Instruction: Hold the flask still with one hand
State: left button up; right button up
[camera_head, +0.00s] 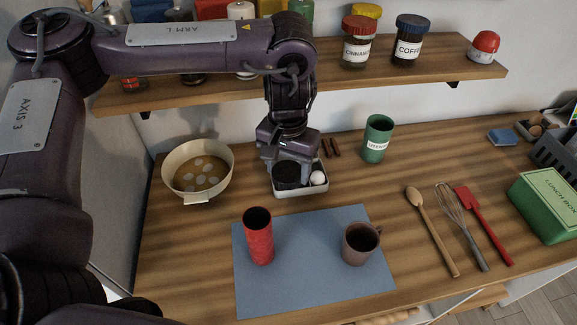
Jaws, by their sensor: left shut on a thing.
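The red flask (259,238) stands upright on the blue mat (310,292), with a dark top. No gripper touches it. My left gripper (288,170) points down behind the flask, over the small white tray (299,192) at the back of the counter. It is shut on a dark round thing (287,177), at or just above the tray. I cannot tell whether that thing touches the tray. A white egg-like thing (318,178) lies in the tray beside it. My right gripper is not in view.
A brown mug (359,244) stands on the mat, right of the flask. A cream pan (198,169) is at the left. A green utensil cup (377,139), wooden spoon (431,230), whisk (460,226) and red spatula (484,225) are to the right. My left arm passes before the shelf (420,68).

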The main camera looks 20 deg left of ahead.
aim_at(261, 243)
jog(key=k+l+u, duration=0.4)
jog(key=l, duration=0.15)
jog(key=l+u, duration=0.2)
jog(key=u, duration=0.15)
jog(key=k+l+u, duration=0.1)
jog(key=u, duration=0.3)
jog(key=l, duration=0.1)
